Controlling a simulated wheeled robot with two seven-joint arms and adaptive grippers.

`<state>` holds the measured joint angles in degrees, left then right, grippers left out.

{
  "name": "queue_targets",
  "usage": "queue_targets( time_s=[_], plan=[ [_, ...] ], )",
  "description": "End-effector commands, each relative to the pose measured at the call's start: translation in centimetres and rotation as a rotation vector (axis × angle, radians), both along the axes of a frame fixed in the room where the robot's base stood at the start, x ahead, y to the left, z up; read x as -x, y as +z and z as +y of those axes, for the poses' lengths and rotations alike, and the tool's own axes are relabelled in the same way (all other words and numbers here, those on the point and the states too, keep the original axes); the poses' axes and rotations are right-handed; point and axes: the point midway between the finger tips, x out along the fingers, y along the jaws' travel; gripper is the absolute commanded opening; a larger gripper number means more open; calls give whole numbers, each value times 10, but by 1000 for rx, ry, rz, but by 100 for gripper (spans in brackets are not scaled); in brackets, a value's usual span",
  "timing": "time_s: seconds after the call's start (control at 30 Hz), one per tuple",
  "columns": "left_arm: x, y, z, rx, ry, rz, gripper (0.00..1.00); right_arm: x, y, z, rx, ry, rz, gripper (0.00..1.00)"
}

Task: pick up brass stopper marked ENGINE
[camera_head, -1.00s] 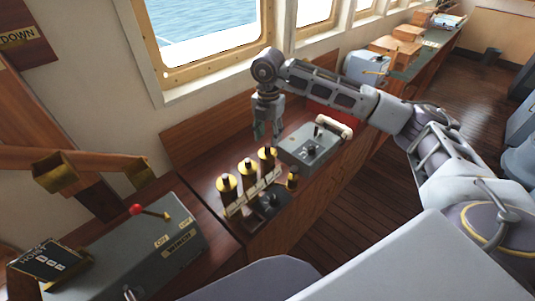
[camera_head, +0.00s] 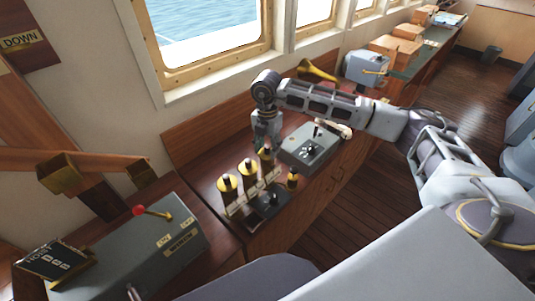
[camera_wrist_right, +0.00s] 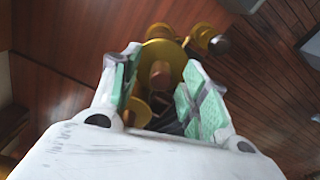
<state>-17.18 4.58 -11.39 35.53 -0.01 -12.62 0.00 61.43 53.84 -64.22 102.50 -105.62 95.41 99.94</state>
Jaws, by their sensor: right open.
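Three brass stoppers with dark knobs stand in a row on the wooden console: near (camera_head: 228,184), middle (camera_head: 248,168) and far (camera_head: 265,157). Another brass stopper (camera_head: 292,179) stands apart to the right. Pale label plates (camera_head: 236,206) run beside the row; their lettering is too small to read, so I cannot tell which is ENGINE. My right gripper (camera_head: 266,146) is open, pointing down over the far stopper, which it partly hides. In the right wrist view a brass stopper (camera_wrist_right: 160,74) shows between the open fingers (camera_wrist_right: 158,95); contact is unclear. My left gripper is out of view.
A grey lever box (camera_head: 310,145) stands close to the right of the gripper. A brass horn (camera_head: 318,71) lies behind my right arm. A grey winch box (camera_head: 135,245) with a red-knobbed lever is at the near left. The wooden backboard (camera_head: 205,128) rises behind the row.

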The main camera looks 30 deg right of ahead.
Motion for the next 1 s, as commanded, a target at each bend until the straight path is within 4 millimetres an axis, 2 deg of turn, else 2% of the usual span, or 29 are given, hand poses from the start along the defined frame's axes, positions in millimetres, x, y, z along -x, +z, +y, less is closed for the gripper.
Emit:
queue_targets(
  time_s=[0.27, 0.6, 1.0],
  plan=[
    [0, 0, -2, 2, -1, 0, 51, 0, 0, 0, 0, 0, 0, 45],
    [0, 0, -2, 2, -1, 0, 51, 0, 0, 0, 0, 0, 0, 1],
    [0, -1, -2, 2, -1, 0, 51, 0, 3, 0, -1, 0, -1, 0]
  ],
)
